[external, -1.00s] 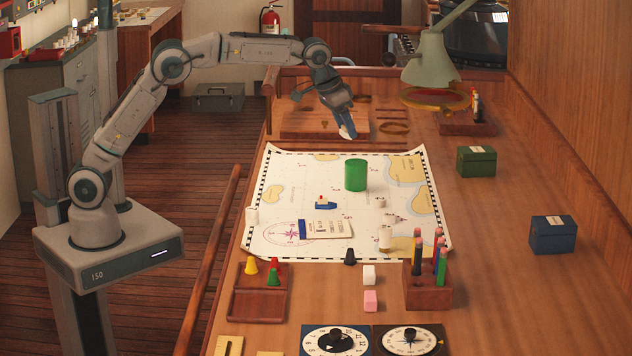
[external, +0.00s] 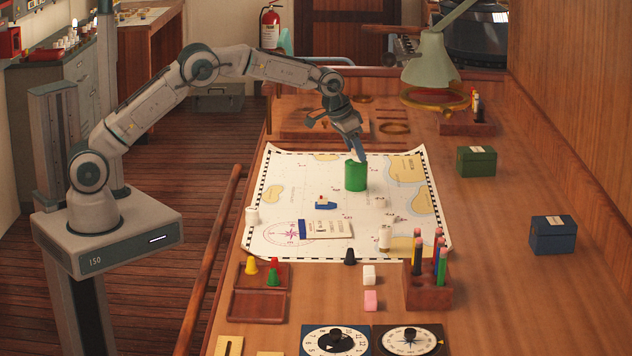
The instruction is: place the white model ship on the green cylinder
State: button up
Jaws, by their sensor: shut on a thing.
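My gripper (external: 357,153) is shut on the small white model ship (external: 354,155), just above the top of the green cylinder (external: 356,177). The ship is small here and partly hidden by the fingers. I cannot tell whether it touches the cylinder's top. The green cylinder stands upright on the chart, toward its far side.
The chart (external: 285,185) also bears a blue model ship (external: 325,204) and a notebook (external: 326,229). A desk lamp (external: 430,60) hangs at the back right. A pencil block (external: 428,290) stands in front. The table's right side is mostly clear around green and blue boxes.

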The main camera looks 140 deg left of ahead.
jog(key=shift+f, duration=0.2)
jog(key=shift+f, duration=0.2)
jog(key=o, duration=1)
jog(key=shift+c, duration=0.2)
jog(key=shift+r, duration=0.1)
jog(key=shift+r, duration=0.2)
jog(key=b+v, duration=0.2)
jog(key=v, duration=1)
